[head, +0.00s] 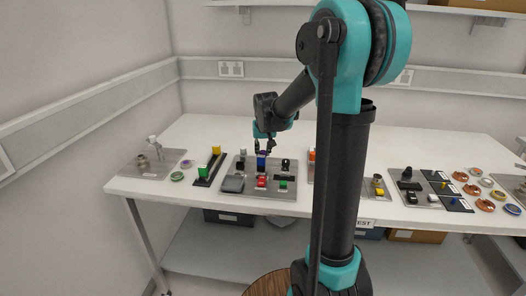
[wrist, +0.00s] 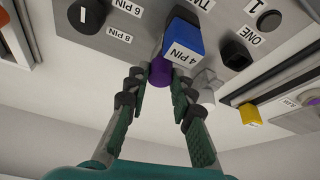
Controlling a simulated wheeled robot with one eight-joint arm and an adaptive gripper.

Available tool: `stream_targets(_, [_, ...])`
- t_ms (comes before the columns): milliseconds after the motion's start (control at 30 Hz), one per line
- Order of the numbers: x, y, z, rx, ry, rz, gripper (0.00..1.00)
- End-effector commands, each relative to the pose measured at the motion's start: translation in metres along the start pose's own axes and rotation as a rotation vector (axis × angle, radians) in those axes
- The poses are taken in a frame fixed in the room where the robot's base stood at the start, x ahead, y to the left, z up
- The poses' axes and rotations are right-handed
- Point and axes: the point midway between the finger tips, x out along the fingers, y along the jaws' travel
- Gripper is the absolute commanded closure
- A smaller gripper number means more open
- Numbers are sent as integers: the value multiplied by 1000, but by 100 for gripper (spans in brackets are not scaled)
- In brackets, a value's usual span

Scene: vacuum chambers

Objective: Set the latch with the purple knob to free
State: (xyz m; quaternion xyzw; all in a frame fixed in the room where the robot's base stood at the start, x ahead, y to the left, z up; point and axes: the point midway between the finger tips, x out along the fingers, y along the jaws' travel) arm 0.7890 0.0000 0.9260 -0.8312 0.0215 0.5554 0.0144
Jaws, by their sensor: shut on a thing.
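The purple knob (wrist: 160,73) shows in the wrist view between the two fingers of my gripper (wrist: 159,82), which is shut on it. The rest of its latch is hidden behind a blue block (wrist: 183,42) labelled "4 PIN" and my fingers, so its setting cannot be read. In the head view my gripper (head: 263,148) points down at the back of a grey panel (head: 233,192), just above the blue block. The purple knob is too small to make out there.
The panel also carries a red block (head: 262,181), a green block (head: 283,184), a grey box (head: 232,184) and black parts. A narrow board with a green block (head: 203,173) lies to the left. More panels and round pieces lie to the right. The table's back is clear.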

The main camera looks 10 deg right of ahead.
Motion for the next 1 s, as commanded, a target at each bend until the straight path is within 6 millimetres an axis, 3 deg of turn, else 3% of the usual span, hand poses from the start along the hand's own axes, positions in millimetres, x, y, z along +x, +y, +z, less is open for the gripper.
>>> stream_targets(267, [0,0,-1,0,0,0,100])
stream_targets(500, [8,5,-20,1,0,0,100])
stream_targets(767, [9,6,-24,0,5,0,100])
stream_targets(800, [9,6,-24,0,5,0,74])
stream_targets(933, [9,6,-23,0,3,0,57])
stream_targets(1000, [9,6,-22,0,2,0,56])
